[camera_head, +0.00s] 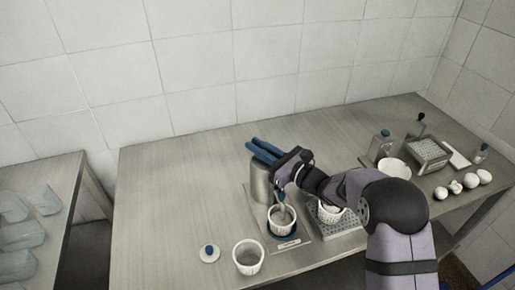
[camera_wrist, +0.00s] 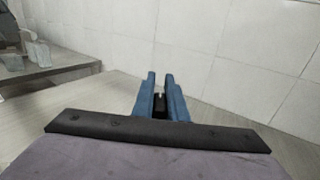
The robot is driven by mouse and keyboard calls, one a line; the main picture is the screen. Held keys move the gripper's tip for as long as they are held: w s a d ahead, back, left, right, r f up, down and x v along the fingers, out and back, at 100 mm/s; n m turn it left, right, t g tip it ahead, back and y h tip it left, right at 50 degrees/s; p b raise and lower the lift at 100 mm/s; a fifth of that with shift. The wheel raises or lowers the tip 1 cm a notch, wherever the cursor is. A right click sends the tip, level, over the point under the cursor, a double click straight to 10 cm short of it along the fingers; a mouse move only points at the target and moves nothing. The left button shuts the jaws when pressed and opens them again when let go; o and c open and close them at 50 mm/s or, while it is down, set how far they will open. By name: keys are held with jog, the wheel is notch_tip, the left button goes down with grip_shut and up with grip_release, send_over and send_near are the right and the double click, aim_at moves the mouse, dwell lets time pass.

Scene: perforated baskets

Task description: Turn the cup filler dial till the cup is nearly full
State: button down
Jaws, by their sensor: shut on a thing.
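The cup filler is a silver cylinder (camera_head: 258,182) with a spout (camera_head: 281,197), standing on a base plate (camera_head: 296,248). A white ribbed cup (camera_head: 282,240) stands under the spout; something greyish shows inside, but I cannot tell its level. My gripper (camera_head: 264,149) is at the top of the cylinder, its blue fingers pointing to the left. In the wrist view my gripper (camera_wrist: 160,84) has its fingers on either side of a small dark piece with a pale mark, apparently the dial (camera_wrist: 159,104). The dial is hidden in the head view.
Another white cup (camera_head: 248,270) and a round lid with a blue knob (camera_head: 209,257) stand at the front. A perforated basket (camera_head: 330,217) is partly behind my arm. A white bowl (camera_head: 394,169), metal containers and several eggs are at right. The table's left part is clear.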

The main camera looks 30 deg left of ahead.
jog(key=m+t+b, duration=0.1)
jog(key=t+b, duration=0.1)
jog(key=m+t+h+b, duration=0.1)
jog(key=b, duration=0.2)
jog(key=shift+w+d+f+t+h, duration=0.1)
jog(key=shift+w+t+h, duration=0.2)
jog(key=shift+w+t, duration=0.1)
jog(key=b, duration=0.1)
jog(key=m+t+h+b, duration=0.1)
jog(key=m+t+b, duration=0.1)
jog(key=shift+w+d+r+b, duration=0.2)
jog(key=shift+w+r+b, duration=0.05)
jog(key=shift+b, duration=0.05)
jog(key=shift+h, duration=0.3)
jog(key=c, duration=1.8)
grip_release()
jog(key=shift+o, duration=0.2)
jog(key=shift+d+f, duration=0.1)
jog(key=shift+s+d, duration=0.3)
jog(key=shift+d, duration=0.1)
jog(key=shift+b+v, duration=1.15)
jog(key=shift+v, duration=2)
